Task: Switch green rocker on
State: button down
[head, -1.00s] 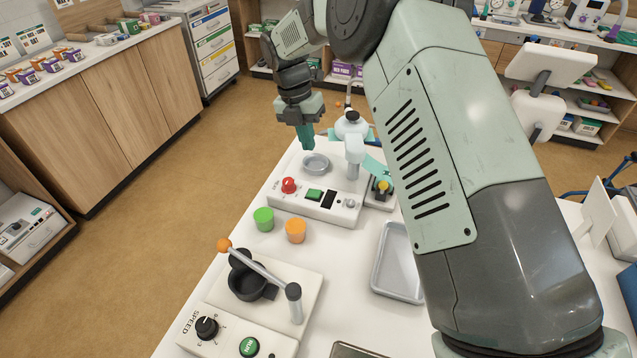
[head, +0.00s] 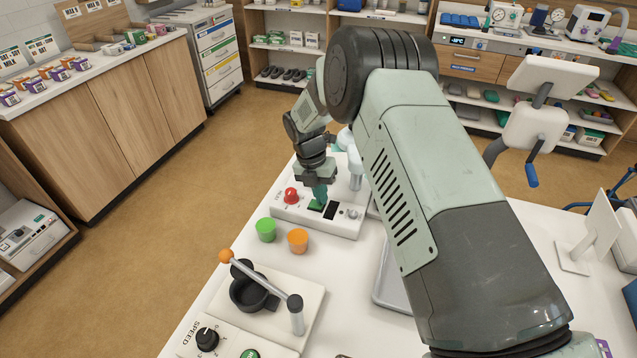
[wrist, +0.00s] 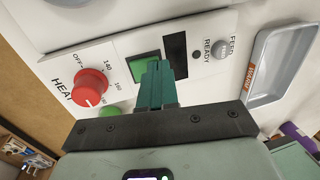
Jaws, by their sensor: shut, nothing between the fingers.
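The green rocker (head: 315,206) sits on the front panel of a white device (head: 345,227), between a red heat knob and a dark display. In the wrist view the green rocker (wrist: 146,62) shows just past my fingertips, its right part covered by them. My gripper (head: 320,199) is shut and empty, pointing down at the rocker; its green fingers also show in the wrist view (wrist: 160,72). The tips are at or very close to the rocker; I cannot tell whether they touch it. The rocker's tilt cannot be told.
The red knob (head: 291,196) is left of the rocker; the dark display (wrist: 176,54) and a grey knob (head: 352,213) are right. Green (head: 266,229) and orange (head: 298,240) cups stand in front. A lever device (head: 309,294) and a grey tray (head: 390,290) are nearer.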

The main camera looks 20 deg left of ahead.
jog(key=shift+f, duration=0.15)
jog(key=shift+d+f, duration=0.2)
jog(key=shift+d, duration=0.05)
jog(key=shift+a+y, duration=0.15)
jog(key=shift+y, duration=0.15)
jog(key=shift+a+r, duration=0.15)
jog(key=shift+a, duration=0.6)
notch_tip(320, 180, up, 14)
jog(key=d, duration=0.2)
jog(key=shift+d, duration=0.35)
